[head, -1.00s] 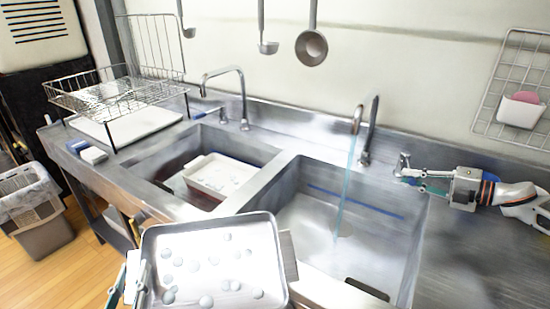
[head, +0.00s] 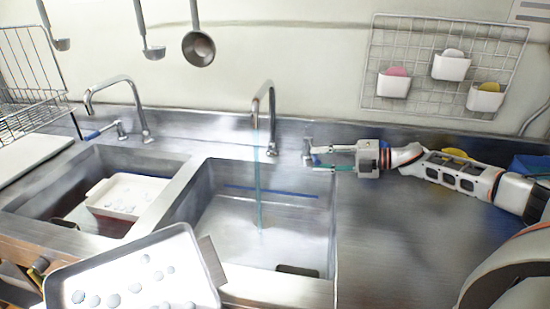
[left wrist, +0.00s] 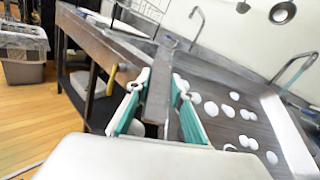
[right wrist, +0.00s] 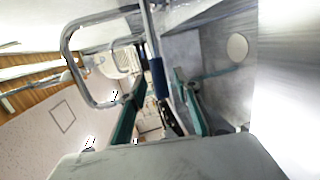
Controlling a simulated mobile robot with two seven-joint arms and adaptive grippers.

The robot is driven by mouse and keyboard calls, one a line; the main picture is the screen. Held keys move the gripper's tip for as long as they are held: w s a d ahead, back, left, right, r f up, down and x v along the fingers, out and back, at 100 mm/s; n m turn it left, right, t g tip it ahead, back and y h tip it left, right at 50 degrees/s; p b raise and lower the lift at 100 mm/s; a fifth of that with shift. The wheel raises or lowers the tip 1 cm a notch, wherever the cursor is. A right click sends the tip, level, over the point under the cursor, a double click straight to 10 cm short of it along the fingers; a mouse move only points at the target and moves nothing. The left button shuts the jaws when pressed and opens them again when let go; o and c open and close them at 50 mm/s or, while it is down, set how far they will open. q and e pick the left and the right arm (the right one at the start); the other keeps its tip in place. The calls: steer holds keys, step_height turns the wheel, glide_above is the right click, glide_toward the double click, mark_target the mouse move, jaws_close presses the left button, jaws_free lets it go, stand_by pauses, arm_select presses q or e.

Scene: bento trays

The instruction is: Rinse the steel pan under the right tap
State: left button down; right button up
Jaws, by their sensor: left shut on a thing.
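The steel pan (head: 110,268), a shallow rectangular tray with several pale grey spots inside, is tilted at the lower left of the head view, in front of the sinks. My left gripper (left wrist: 158,85) is shut on its wall; the pan's spotted inside (left wrist: 262,125) shows in the left wrist view. The right tap (head: 268,105) runs a thin blue stream (head: 258,180) into the right sink (head: 215,220); the pan is apart from the stream. My right gripper (head: 318,156) is open beside the tap's base; its fingers stand either side of the blue tap lever (right wrist: 159,78).
The left sink (head: 60,195) holds a white tray (head: 100,208). The left tap (head: 125,85) stands behind it. A wire rack (head: 30,90) is at the far left. Ladles (head: 198,48) and a wall grid with cups (head: 450,68) hang behind. Bare counter (head: 400,240) lies right of the sink.

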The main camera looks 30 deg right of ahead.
steer(key=v, duration=1)
steer(key=shift+s+d, duration=0.15)
stand_by(0.4)
